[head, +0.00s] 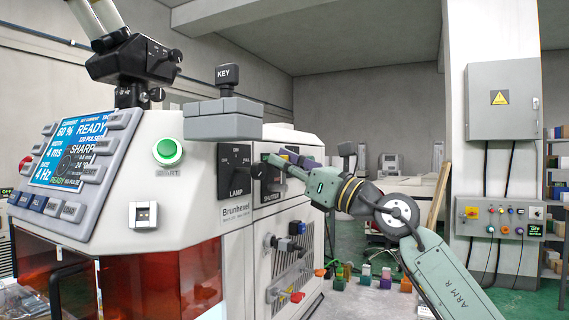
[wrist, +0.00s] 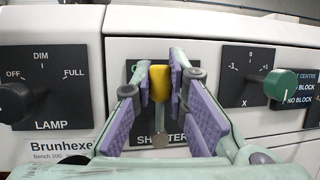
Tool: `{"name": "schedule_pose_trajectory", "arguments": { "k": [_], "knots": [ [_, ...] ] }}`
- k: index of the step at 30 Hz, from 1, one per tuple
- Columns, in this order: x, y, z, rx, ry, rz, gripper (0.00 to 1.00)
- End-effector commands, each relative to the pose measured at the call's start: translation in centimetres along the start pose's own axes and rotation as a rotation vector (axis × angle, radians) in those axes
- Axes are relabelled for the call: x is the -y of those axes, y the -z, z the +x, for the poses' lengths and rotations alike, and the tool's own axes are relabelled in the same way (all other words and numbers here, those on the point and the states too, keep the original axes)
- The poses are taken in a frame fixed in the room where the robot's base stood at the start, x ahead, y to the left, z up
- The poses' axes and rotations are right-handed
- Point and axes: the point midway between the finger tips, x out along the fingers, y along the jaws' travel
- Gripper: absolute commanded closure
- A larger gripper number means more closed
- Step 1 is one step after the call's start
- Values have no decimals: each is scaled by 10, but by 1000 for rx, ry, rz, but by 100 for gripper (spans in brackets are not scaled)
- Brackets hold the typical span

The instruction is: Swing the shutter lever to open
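The shutter lever (wrist: 160,82) has a yellow handle and stands in front of the dark SHUTTER plate (wrist: 139,78), with a pale round part below it. My gripper (wrist: 160,75) has its purple-padded fingers on both sides of the yellow handle, with hardly any gap at the tips, so it looks shut on the lever. The handle points up.
The LAMP knob (wrist: 14,102) is left of the lever. The KEY block (head: 227,76) juts out above in the head view. Small connectors (head: 287,244) stick out below.

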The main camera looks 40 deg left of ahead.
Motion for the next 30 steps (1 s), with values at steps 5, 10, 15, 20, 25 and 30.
{"name": "schedule_pose_trajectory", "arguments": {
  "k": [5,10,15,20,25,30],
  "knots": [
    [-1,1,0,-2,-2,0,77],
    [-1,0,0,-1,-1,0,77],
    [0,0,-5,-1,0,0,77],
    [1,0,-30,1,3,-1,77],
    [1,0,-68,0,2,1,77],
    [0,0,-99,0,1,1,77]
  ]
}}
